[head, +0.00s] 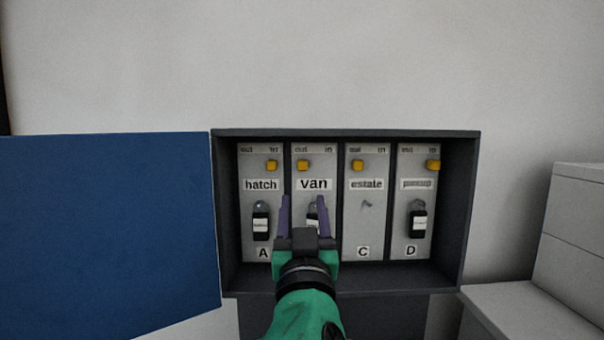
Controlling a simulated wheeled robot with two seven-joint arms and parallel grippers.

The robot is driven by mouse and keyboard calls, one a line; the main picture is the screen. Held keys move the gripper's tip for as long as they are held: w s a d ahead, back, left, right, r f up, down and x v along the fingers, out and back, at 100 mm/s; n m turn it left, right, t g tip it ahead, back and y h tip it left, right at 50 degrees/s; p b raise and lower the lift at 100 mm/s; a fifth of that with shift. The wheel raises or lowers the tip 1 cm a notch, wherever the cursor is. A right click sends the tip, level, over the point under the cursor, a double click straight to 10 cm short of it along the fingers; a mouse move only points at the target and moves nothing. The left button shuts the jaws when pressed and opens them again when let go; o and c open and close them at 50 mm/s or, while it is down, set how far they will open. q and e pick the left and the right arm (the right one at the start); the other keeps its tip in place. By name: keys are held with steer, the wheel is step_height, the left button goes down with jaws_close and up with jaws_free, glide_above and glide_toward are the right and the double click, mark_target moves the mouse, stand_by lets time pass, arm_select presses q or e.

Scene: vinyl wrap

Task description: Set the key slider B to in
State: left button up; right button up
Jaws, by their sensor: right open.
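The key slider B is a yellow knob (303,166) at the top of the second panel, labelled "van" (314,184). It sits at the left, under the word "out". My right gripper (304,202) is in front of the lower part of this panel, below the knob, with its two purple fingers apart and pointing up. A key with a dark fob (313,218) on the van panel shows between the fingers, partly hidden; I cannot tell whether the fingers touch it. The panel's bottom letter is hidden behind the gripper. My left gripper is not in view.
The dark cabinet (345,133) has its blue door (105,235) open to the left. Sliders A (272,165) and D (433,165) sit right, C (357,164) left. Keys hang at A (261,222) and D (418,220); C's hook (366,205) is bare. White boxes (570,240) stand right.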

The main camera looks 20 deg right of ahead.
mark_target(303, 166)
steer(key=p+x, duration=0.5)
steer(key=x, duration=0.7)
steer(key=shift+d+r, duration=0.15)
steer(key=shift+r, duration=0.05)
steer(key=shift+w, duration=0.15)
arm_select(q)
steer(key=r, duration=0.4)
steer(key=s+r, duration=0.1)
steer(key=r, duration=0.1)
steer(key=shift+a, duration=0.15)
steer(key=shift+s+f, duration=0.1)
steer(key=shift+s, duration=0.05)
arm_select(e)
jaws_close()
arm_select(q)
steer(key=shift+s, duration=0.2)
arm_select(e)
steer(key=shift+d, duration=0.1)
